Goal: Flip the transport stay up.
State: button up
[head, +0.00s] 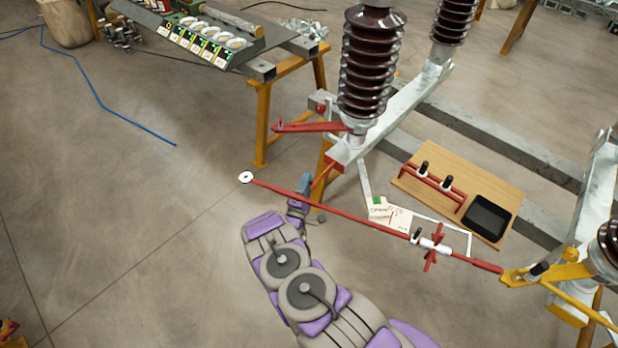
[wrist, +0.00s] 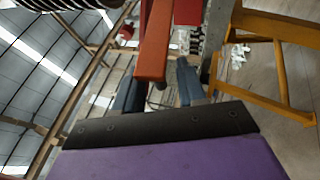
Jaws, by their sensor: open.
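A short red bar (head: 322,176), which looks like the transport stay, slants down from the red-tipped end of the grey beam (head: 385,120). In the wrist view the red bar (wrist: 155,50) comes down from the top, its blunt end between and above the two blue-grey fingers. My gripper (head: 305,184) is open at the lower end of this bar, with a finger on either side. I cannot tell whether either finger touches it. A long red rod (head: 340,212) with a white disc at its left end crosses close to my gripper and partly overlaps it in the head view.
Ribbed brown insulators (head: 370,65) stand on the beam. A red lever (head: 305,127) sticks out left above the stay. A yellow trestle (head: 263,120) stands behind. A wooden board (head: 407,180) with a black tray (head: 486,218) lies right.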

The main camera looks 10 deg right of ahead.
jog(key=shift+x, duration=1.25)
jog(key=shift+c, duration=0.3)
grip_shut()
